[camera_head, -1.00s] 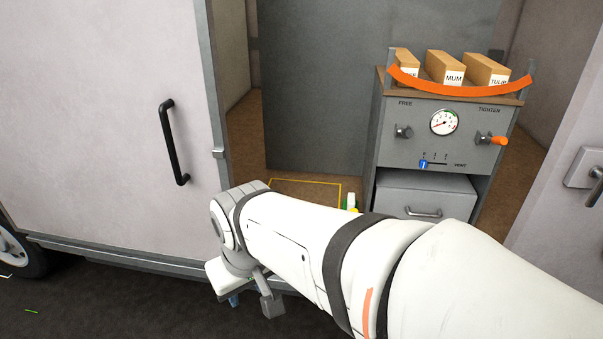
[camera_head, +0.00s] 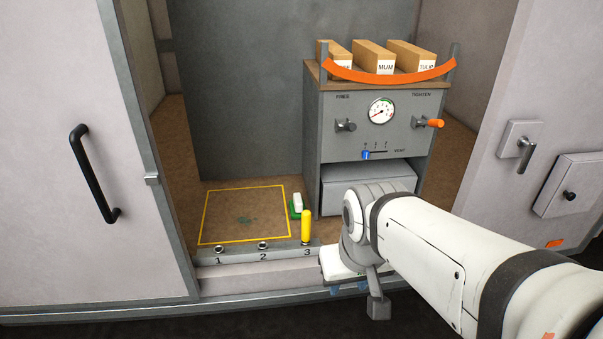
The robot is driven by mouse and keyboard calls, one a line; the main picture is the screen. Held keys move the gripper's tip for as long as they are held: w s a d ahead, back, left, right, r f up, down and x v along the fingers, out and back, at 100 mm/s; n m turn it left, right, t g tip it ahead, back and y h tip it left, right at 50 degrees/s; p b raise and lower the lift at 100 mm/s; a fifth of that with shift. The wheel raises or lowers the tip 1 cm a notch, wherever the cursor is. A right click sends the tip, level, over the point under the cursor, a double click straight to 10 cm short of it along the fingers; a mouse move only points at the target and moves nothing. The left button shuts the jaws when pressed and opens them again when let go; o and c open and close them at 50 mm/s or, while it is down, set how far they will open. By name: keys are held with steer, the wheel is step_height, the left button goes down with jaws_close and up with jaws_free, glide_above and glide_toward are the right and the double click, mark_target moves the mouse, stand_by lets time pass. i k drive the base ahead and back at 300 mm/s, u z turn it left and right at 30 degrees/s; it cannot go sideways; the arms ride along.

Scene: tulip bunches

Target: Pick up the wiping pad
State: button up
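A small white block with green at its base (camera_head: 297,205), which looks like the wiping pad, is on the brown floor of the compartment. It stands just right of the yellow-outlined square (camera_head: 243,215), left of and behind a yellow upright peg (camera_head: 306,226). My gripper (camera_head: 352,285) hangs low at the front edge of the compartment, right of and nearer than the pad, and apart from it. Its fingers are mostly hidden by the wrist and are too small to read as open or shut.
A front ledge (camera_head: 230,255) carries holes marked 1 and 2; the yellow peg stands at 3. A grey cabinet (camera_head: 350,160) with gauge, knobs and drawer stands behind my arm, with several labelled boxes on top. A dark smudge (camera_head: 245,221) marks the otherwise empty square.

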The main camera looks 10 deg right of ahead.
mark_target(296, 205)
steer(key=i, duration=1)
steer(key=z, duration=0.05)
